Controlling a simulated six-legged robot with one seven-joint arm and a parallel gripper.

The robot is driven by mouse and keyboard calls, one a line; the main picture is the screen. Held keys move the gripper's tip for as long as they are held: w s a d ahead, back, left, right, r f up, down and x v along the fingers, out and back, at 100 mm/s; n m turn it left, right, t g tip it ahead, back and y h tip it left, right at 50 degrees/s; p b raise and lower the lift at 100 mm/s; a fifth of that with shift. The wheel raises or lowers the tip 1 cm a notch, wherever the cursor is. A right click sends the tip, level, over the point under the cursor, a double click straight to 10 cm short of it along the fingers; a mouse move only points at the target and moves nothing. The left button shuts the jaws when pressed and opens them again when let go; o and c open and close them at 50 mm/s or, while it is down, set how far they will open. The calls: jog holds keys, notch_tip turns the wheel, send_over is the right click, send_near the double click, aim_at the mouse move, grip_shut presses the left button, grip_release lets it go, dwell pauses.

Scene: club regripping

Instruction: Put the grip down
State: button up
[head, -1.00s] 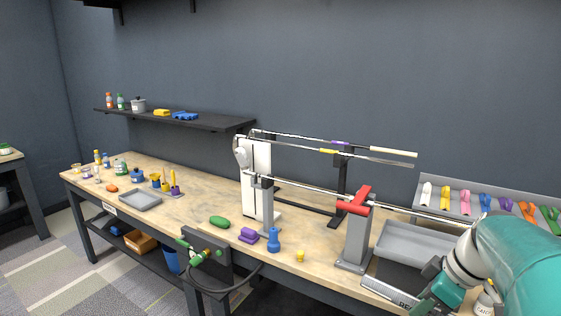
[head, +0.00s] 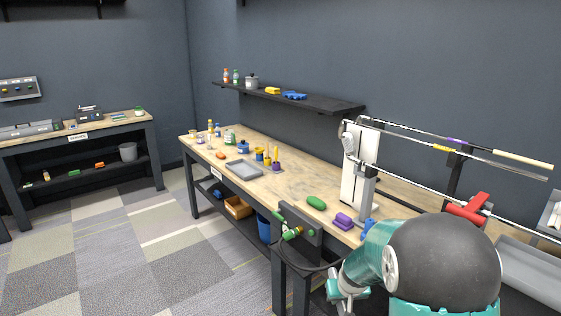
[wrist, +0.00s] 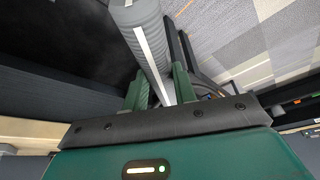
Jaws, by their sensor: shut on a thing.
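The grip (wrist: 142,40) is a grey ribbed cylinder with a white stripe along it. In the wrist view it stands up between the green fingers of my gripper (wrist: 158,86), which is shut on it. A metal club shaft lies in the red clamp (head: 468,208) on the workbench (head: 292,188).
A grey tray (head: 244,169), a green object (head: 316,203) and a purple block (head: 344,220) are on the bench. A hose fixture (head: 296,231) juts from its front edge. Another bench (head: 85,128) stands at the left. The carpet (head: 150,235) between is clear.

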jog(key=shift+m, duration=0.3)
jog(key=w+a+f, duration=0.2)
jog(key=w, duration=0.1)
jog(key=shift+a+f, duration=0.2)
